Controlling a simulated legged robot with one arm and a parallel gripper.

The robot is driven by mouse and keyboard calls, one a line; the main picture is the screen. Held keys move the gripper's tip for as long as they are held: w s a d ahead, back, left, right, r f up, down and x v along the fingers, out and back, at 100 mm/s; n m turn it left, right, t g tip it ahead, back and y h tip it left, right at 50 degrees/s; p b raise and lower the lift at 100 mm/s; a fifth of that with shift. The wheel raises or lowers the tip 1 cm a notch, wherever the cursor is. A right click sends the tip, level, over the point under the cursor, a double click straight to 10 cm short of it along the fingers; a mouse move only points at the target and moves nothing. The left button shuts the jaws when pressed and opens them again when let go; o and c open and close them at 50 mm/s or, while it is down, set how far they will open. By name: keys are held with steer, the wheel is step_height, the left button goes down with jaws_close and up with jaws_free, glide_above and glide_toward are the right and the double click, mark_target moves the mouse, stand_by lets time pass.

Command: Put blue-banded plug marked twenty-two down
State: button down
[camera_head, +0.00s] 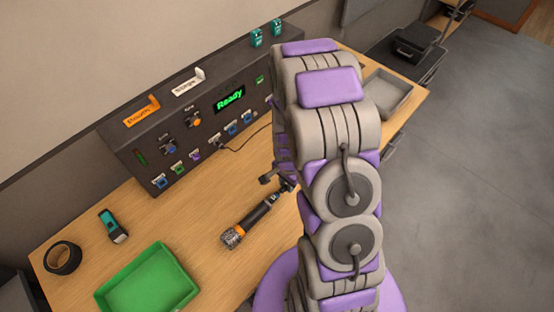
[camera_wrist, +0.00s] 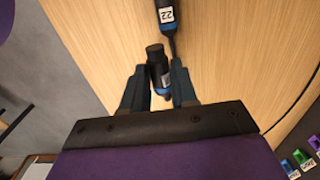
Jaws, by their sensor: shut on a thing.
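My gripper (camera_wrist: 158,67) is shut on a black plug (camera_wrist: 156,58) with a blue band, held between its two fingers. A bit of white label shows low on it, but I cannot read it. Beyond it, a dark piece with a white "22" label (camera_wrist: 167,15) and a blue band lies at the top of the wrist view, with a thin dark cord running toward my fingers. In the head view a black microphone (camera_head: 255,215) with an orange ring lies on the wooden table (camera_head: 205,210), its blue tail near my gripper. My arm hides most of the gripper there.
A dark control panel (camera_head: 205,118) with "Ready" on its display, sockets and a plugged-in cable stands behind. A grey tray (camera_head: 388,93) is at right. Bare table lies left of the microphone.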

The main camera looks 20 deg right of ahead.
steer(key=w, duration=0.4)
steer(key=w+d+f+b, duration=0.1)
steer(key=w, duration=0.4)
steer(key=w+d, duration=0.1)
steer(key=w, duration=0.3)
steer(key=shift+w+d+f+b, duration=0.15)
steer(key=shift+w+b, duration=0.1)
steer(key=shift+b, duration=0.05)
steer(key=shift+f+b, duration=0.35)
steer(key=shift+f, duration=1.4)
steer(key=shift+f, duration=0.2)
steer(key=c, duration=0.9)
jaws_free()
